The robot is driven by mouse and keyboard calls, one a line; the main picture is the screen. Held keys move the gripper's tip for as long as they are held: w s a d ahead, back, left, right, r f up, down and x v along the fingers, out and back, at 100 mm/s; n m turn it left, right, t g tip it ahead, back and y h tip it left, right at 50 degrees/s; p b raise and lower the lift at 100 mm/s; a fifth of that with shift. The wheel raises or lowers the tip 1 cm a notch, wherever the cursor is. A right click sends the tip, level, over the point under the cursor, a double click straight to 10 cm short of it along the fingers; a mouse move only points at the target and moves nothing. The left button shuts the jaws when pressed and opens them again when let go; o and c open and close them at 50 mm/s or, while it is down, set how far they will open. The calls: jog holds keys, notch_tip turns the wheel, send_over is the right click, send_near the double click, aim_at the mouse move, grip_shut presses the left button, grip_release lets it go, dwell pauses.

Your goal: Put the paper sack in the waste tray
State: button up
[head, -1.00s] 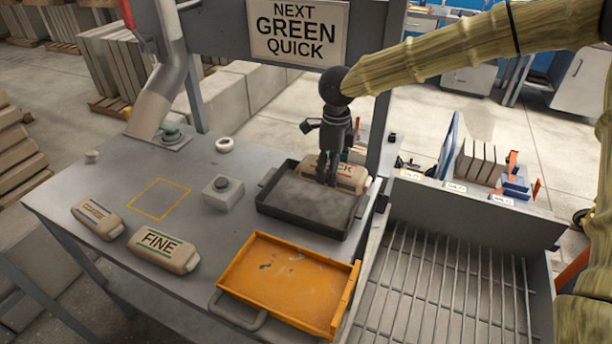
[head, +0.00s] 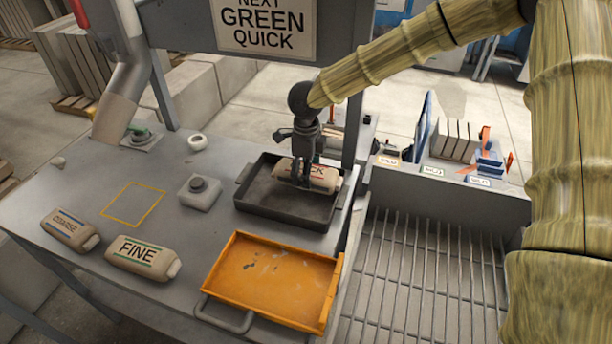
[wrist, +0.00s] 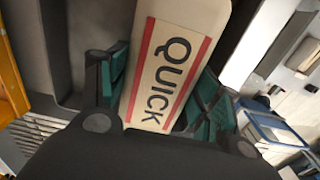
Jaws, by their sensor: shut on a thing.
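The paper sack (head: 318,181) is beige, with red stripes and the word QUICK, which reads clearly in the wrist view (wrist: 168,75). My gripper (head: 304,182) is shut on it from above, with green finger pads on both sides in the wrist view. The sack is at the back of a dark, shallow tray (head: 283,217); I cannot tell whether it touches the tray floor. An orange tray (head: 270,279) with a handle stands in front, empty apart from a few marks. Neither tray has a readable label, so I cannot tell which is the waste tray.
Sacks marked FINE (head: 142,259) and COARSE (head: 70,230) lie at the left. A grey button box (head: 199,194) stands left of the dark tray. A post and sign (head: 263,22) rise behind. A slatted rack (head: 425,270) is at the right.

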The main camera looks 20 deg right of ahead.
notch_tip(320, 180, down, 2)
jog(key=shift+f, duration=0.1)
jog(key=shift+w+a+f, duration=0.1)
jog(key=shift+w+f, duration=0.1)
jog(key=shift+f, duration=0.1)
jog(key=shift+s+r, duration=0.1)
jog(key=shift+s, duration=0.1)
jog(key=o, duration=1.1)
jog(key=shift+w+f, duration=0.1)
jog(key=shift+f, duration=0.1)
jog(key=shift+r, duration=0.1)
jog(key=shift+r, duration=0.1)
notch_tip(320, 180, up, 12)
jog(key=shift+b, duration=0.9)
